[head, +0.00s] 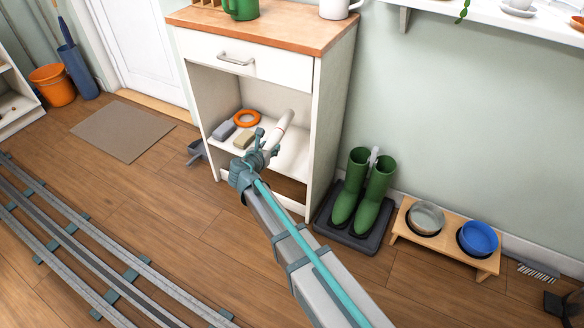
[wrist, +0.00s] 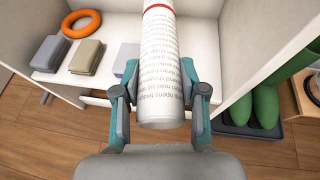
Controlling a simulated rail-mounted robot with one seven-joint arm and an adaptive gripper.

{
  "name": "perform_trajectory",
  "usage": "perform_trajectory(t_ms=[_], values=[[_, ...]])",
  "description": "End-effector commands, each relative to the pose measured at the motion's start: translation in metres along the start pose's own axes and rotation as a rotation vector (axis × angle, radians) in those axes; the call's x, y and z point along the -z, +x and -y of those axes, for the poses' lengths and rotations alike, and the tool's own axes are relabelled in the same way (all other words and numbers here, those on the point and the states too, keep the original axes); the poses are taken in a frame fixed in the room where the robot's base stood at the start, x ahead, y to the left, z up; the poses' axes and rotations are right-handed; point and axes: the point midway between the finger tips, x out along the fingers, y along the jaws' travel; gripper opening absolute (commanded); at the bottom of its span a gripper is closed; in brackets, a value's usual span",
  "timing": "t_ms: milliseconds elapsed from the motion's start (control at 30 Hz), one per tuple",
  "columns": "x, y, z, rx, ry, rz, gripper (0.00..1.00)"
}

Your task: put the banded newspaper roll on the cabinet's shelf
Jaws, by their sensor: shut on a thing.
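The newspaper roll (wrist: 160,70) is white with printed text and a red band. My gripper (wrist: 160,95) is shut on its near end, with a finger on each side. The roll points away from me into the open cabinet (head: 318,125). In the head view the roll (head: 283,123) is over the cabinet's shelf (head: 289,153), near its right side. I cannot tell whether the roll touches the shelf. My gripper (head: 263,146) in the head view is at the cabinet's front opening.
On the shelf's left are an orange ring (head: 247,118), a grey block (head: 223,130) and a tan block (head: 244,140). The cabinet's right wall (wrist: 260,50) stands beside the roll. Green boots (head: 372,190) on a dark tray stand right of the cabinet.

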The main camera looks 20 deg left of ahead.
Motion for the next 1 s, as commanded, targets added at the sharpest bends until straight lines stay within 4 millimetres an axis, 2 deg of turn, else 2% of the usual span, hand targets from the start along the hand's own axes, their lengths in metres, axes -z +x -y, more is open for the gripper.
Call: perform_trajectory(t_ms=[33,200,367,600,833,1000], values=[[0.013,0.021,0.003,0.034,0.012,-0.001,0.01],[0.024,0.051,0.017,0.12,0.05,0.001,0.01],[0.036,0.064,0.023,0.155,0.063,0.0,0.01],[0.069,0.077,0.024,0.157,0.064,-0.001,0.01],[0.085,0.083,0.023,0.156,0.063,0.0,0.01],[0.109,0.093,0.023,0.155,0.064,-0.001,0.01]])
